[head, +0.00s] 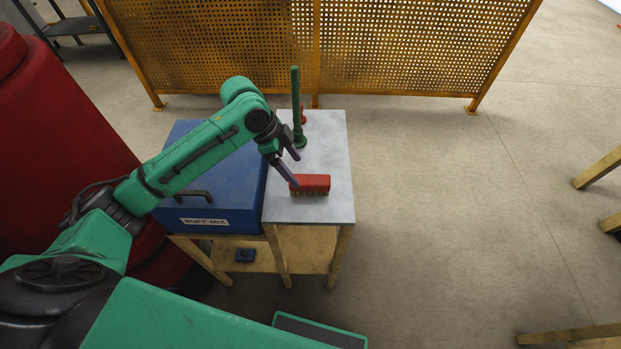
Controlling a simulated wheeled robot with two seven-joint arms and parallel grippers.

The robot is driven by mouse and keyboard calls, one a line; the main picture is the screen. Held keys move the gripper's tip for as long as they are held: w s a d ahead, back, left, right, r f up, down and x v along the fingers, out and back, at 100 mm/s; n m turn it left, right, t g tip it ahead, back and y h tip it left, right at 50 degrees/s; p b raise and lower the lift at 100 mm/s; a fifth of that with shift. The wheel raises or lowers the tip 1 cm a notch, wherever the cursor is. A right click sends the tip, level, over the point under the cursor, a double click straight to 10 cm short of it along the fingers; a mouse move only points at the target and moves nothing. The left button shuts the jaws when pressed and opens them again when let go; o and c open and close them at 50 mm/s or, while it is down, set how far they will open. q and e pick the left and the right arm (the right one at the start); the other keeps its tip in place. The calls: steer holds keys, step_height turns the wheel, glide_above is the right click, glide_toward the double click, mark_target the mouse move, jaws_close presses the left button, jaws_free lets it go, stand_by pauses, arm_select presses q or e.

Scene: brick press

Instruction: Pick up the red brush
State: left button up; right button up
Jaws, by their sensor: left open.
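The red brush (312,183) lies on the grey top of a small table (323,211), red back up, with pale bristles showing along its lower edge. My left gripper (294,171) is open and hangs just up and left of the brush. One finger reaches down close to the brush's left end; I cannot tell whether it touches. Nothing shows between the fingers. My right gripper is not in view.
A blue box (237,176) labelled "BUFF MIX" with a dark handle stands left of the brush. A green post (297,105) rises behind the brush, with a small red thing beside it. A yellow mesh fence (400,45) stands behind.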

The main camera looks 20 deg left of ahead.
mark_target(306, 179)
arm_select(q)
steer(key=x, duration=0.3)
steer(key=shift+w+d+f, duration=0.1)
steer(key=shift+d, duration=0.05)
steer(key=x, duration=0.1)
steer(key=p+x, duration=0.1)
steer(key=x, duration=0.3)
steer(key=shift+w+d+f+p, duration=0.15)
steer(key=shift+w+p, duration=0.2)
steer(key=shift+w, duration=0.1)
steer(key=shift+f, duration=0.15)
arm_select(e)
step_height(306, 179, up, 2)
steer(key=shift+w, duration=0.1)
arm_select(q)
steer(key=shift+f, duration=0.25)
steer(key=shift+c, duration=0.3)
jaws_close()
